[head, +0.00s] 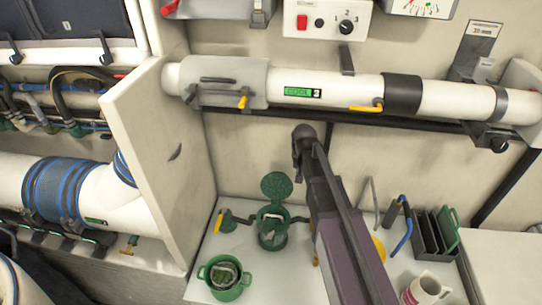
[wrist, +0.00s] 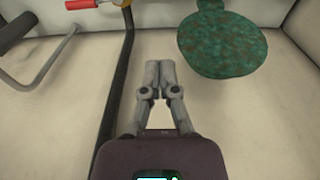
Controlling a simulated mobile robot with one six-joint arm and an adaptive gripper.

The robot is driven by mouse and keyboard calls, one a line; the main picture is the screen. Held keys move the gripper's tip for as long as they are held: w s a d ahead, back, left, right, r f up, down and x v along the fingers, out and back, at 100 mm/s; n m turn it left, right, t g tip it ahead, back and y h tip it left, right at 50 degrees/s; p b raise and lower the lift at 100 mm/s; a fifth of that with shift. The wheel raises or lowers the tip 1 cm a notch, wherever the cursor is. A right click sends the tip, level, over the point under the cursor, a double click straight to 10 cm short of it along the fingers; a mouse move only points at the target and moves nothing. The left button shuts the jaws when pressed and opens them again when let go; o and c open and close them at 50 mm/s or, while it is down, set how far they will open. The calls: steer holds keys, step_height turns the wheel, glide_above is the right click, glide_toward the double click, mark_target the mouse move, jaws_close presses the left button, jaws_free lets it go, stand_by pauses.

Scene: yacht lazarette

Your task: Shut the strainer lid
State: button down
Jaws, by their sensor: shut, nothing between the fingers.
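The green strainer (head: 272,232) stands on the white bench in the head view. Its round lid (head: 276,186) is open, standing up at the back of the body. The mottled green lid (wrist: 225,42) also shows at the upper right of the wrist view, with a hinge tab at its top edge. My gripper (wrist: 160,66) is shut and empty, left of the lid and apart from it. In the head view my arm is right of the strainer, and my fingers cannot be made out there.
A green pot (head: 225,278) stands front left of the strainer, and a yellow-handled valve (head: 222,220) is at its left. A white pipe (head: 340,95) runs along the wall above. A mug (head: 426,289) and a dark rack (head: 425,236) stand to the right.

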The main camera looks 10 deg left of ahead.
steer(key=w+a+r+p, duration=0.2)
steer(key=w+a+r, duration=0.1)
steer(key=a, duration=0.2)
steer(key=w+a+r+p, duration=0.2)
steer(key=w+a+r, duration=0.1)
steer(key=a, duration=0.3)
steer(key=shift+w+t+p, duration=0.25)
steer(key=shift+t+p, duration=0.05)
steer(key=shift+a+f, duration=0.1)
steer(key=b, duration=1)
glide_above(278, 181)
steer(key=w+a, duration=0.2)
steer(key=a, duration=0.1)
steer(key=f, duration=0.9)
steer(key=shift+w+d+f, duration=0.1)
steer(key=shift+w+f, duration=0.1)
steer(key=shift+f, duration=0.1)
steer(key=shift+a, duration=0.2)
steer(key=shift+s+d, duration=0.1)
steer(key=shift+s, duration=0.1)
